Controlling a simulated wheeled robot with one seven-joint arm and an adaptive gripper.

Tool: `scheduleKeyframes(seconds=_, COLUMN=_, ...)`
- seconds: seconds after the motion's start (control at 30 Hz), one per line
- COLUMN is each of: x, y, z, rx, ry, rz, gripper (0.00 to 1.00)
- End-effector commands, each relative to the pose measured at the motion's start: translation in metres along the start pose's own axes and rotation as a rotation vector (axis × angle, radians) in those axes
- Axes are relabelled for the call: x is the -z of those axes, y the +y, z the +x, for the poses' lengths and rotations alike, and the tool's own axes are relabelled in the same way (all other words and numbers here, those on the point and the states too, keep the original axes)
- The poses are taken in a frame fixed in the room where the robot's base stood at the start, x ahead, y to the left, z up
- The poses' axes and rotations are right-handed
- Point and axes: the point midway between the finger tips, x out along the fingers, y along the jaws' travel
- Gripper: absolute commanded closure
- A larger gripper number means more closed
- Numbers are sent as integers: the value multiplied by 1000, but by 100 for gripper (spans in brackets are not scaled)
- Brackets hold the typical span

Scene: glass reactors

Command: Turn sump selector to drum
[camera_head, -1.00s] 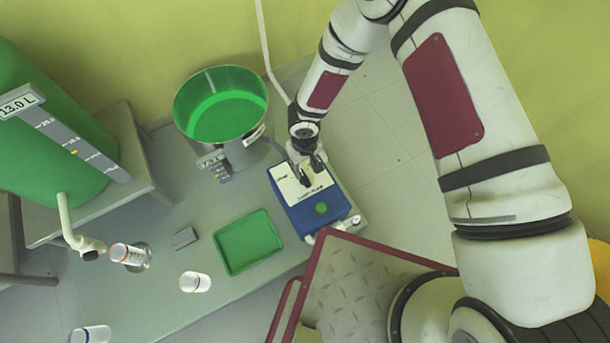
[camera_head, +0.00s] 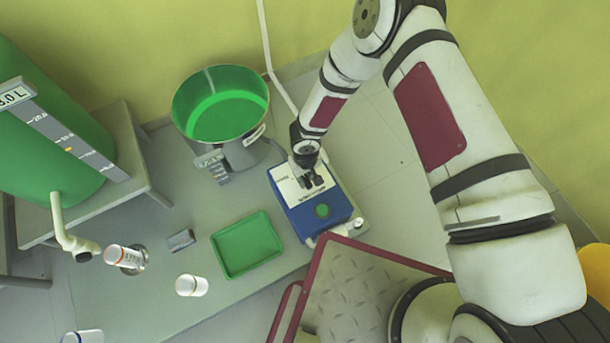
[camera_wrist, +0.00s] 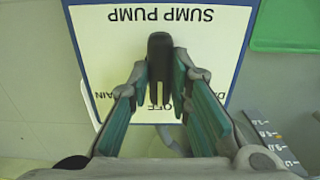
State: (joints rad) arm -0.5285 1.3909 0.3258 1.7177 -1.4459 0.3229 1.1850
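The sump pump box (camera_head: 299,222) is blue with a white face and a round green button, on the grey bench in the head view. In the wrist view its panel (camera_wrist: 105,30) shows upside down, with "SUMP PUMP" and "OFF" legible; other labels are partly covered. The black selector knob (camera_wrist: 160,62) stands out from the panel, its long side roughly vertical in the picture. My gripper (camera_wrist: 162,75) is over the panel, its teal-padded fingers on either side of the knob. The fingers look parted; contact with the knob is not clear. The gripper also shows in the head view (camera_head: 313,181).
A green tray (camera_head: 247,244) lies left of the box. White containers (camera_head: 192,286) stand on the bench to the left, near a green tank (camera_head: 45,130) with a spout. A red-framed plate (camera_head: 355,285) is in front.

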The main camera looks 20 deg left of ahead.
Motion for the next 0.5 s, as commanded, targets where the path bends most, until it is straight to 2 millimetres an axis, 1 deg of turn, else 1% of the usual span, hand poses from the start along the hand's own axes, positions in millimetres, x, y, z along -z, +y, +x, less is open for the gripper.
scheduleKeyframes(seconds=0.33, x=0, y=0, z=0, rx=0, ry=0, rz=-12, gripper=100)
scheduleKeyframes(seconds=0.5, x=0, y=-1, z=1, rx=1, ry=0, rz=-67, gripper=100)
